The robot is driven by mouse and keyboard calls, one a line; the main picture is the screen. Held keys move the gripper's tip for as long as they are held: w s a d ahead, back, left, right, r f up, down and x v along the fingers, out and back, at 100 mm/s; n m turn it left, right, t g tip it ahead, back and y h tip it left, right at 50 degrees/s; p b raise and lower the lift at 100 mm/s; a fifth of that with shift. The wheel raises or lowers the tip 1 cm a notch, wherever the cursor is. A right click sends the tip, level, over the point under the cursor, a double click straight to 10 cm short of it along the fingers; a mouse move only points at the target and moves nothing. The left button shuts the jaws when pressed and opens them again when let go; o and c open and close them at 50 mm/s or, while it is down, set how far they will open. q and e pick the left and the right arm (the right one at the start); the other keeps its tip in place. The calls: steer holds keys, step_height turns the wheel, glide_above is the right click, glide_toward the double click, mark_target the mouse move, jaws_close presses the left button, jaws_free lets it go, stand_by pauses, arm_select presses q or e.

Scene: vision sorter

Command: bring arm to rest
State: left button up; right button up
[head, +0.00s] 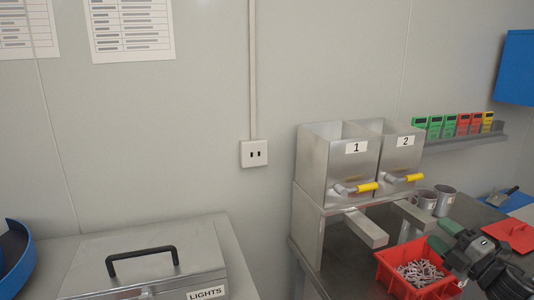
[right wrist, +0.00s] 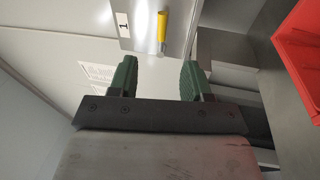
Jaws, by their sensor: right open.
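My right gripper (head: 450,240) shows at the lower right of the head view, beside and partly over the red bin. In the right wrist view its two green fingers (right wrist: 157,80) stand wide apart with nothing between them. Beyond the fingers in that view is the bin front marked 1 (right wrist: 125,22) with its yellow handle (right wrist: 162,25). My left gripper is not in view.
A red bin (head: 395,285) of small metal parts sits below the steel hoppers (head: 322,165) marked 1 and 2. Metal cups (head: 445,200) stand behind it. A grey LIGHTS case (head: 140,265) is at lower left. Coloured boxes (head: 450,126) line a wall shelf.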

steer(key=s+a+f+m+g+h, duration=0.35)
steer(key=s+a+f+m, duration=0.3)
steer(key=f, duration=0.35)
steer(key=s+a+f+m+g+h, duration=0.2)
steer(key=s+a+f+m+h, duration=0.35)
steer(key=f+m, duration=0.35)
steer(key=s+a+f+m+g, duration=0.3)
steer(key=s+g, duration=0.2)
steer(key=s, duration=0.6)
steer(key=s+a+f+m+g, duration=0.25)
steer(key=s+a+g, duration=0.2)
steer(key=s, duration=0.65)
step_height(320, 180, down, 26)
steer(key=s+g, duration=0.1)
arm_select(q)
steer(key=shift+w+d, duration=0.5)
arm_select(e)
steer(key=s+d+f, duration=0.1)
steer(key=s+f, duration=0.7)
steer(key=s+d+f+g, duration=0.1)
steer(key=s+d+f, duration=0.1)
steer(key=s+f, duration=0.6)
steer(key=shift+s+d+f+n, duration=0.15)
steer(key=shift+d+n, duration=0.1)
steer(key=shift+n, duration=0.15)
